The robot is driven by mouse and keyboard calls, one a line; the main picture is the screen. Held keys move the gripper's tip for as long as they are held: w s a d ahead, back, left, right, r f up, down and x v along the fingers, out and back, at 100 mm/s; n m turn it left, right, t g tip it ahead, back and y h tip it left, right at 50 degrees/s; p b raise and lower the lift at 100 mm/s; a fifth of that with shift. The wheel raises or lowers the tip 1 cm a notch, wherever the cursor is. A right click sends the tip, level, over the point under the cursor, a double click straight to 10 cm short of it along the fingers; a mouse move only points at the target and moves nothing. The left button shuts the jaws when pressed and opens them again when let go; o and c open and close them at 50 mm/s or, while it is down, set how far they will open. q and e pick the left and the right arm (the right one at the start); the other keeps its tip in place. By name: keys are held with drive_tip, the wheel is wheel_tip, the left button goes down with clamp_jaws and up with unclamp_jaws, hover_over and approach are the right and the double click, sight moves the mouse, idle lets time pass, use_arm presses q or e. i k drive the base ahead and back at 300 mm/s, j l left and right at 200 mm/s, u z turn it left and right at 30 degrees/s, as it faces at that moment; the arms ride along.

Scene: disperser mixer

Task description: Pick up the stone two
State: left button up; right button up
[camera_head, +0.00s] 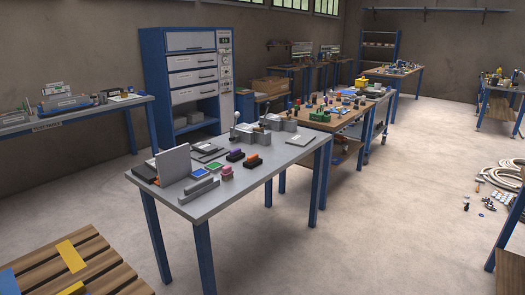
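I cannot tell which thing is stone two; no label can be read at this size. Small blocks stand on the grey worktable (262,178) in the middle: a long grey block (198,190) at its front left, a pink-topped block (227,171), a black block with orange (253,161) and a black block with purple (235,155). A blue pad (214,166) and a green pad (198,172) lie beside them. Neither of my grippers is in view.
An upright grey panel (173,165) stands at the worktable's left end, with grey machines (250,133) along its back edge. A wooden slatted surface (65,262) is at front left. A blue cabinet (190,85) stands behind. Hoses (500,175) lie on the floor at right. Open floor (400,220) lies between.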

sight(235, 155)
drive_tip(key=i+l+z, duration=0.1)
drive_tip(key=i, duration=0.95)
drive_tip(key=i+l+u, duration=0.2)
drive_tip(key=i+u, duration=0.2)
drive_tip(key=i+l+u, duration=0.95)
drive_tip(key=l+u, duration=0.15)
